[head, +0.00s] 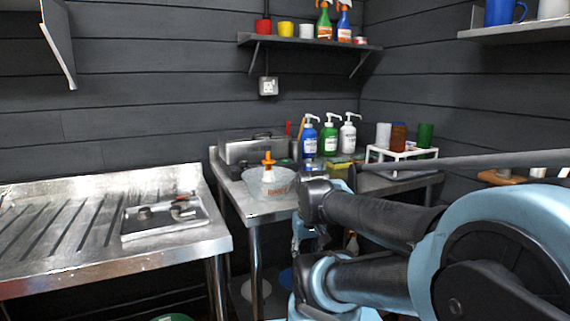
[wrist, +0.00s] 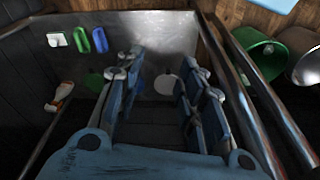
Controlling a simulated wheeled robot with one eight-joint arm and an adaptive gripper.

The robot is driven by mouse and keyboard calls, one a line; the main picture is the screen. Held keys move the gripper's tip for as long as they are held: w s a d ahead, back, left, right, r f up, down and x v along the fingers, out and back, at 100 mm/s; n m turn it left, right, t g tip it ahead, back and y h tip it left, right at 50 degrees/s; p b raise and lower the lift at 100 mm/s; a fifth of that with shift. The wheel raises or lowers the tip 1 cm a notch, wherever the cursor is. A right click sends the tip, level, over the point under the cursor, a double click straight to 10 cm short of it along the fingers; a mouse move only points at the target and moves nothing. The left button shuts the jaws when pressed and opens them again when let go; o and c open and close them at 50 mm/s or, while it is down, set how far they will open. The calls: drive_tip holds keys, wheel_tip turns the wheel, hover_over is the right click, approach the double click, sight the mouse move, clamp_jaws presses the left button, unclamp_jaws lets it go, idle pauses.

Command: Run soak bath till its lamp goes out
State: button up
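A grey metal box with a lid and a dark handle (head: 252,149) stands at the back left of the metal table. It is the likeliest soak bath, but no lamp or control can be made out on it. A translucent bowl (head: 268,190) with an orange-topped bottle in it stands in front of the box. My gripper (wrist: 160,82) shows in the wrist view with its fingers wide apart and nothing between them. In the head view my arm hides the table's front right, and I cannot make out the fingertips there. The box is not recognisable in the wrist view.
Pump bottles (head: 330,137) and a white rack of cups (head: 402,153) stand at the table's back right. A metal draining bench (head: 70,250) with a tray (head: 166,217) is at left. A wall shelf (head: 310,42) hangs above. The wrist view shows a green bucket (wrist: 258,52).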

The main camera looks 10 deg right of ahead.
clamp_jaws()
idle(1.0)
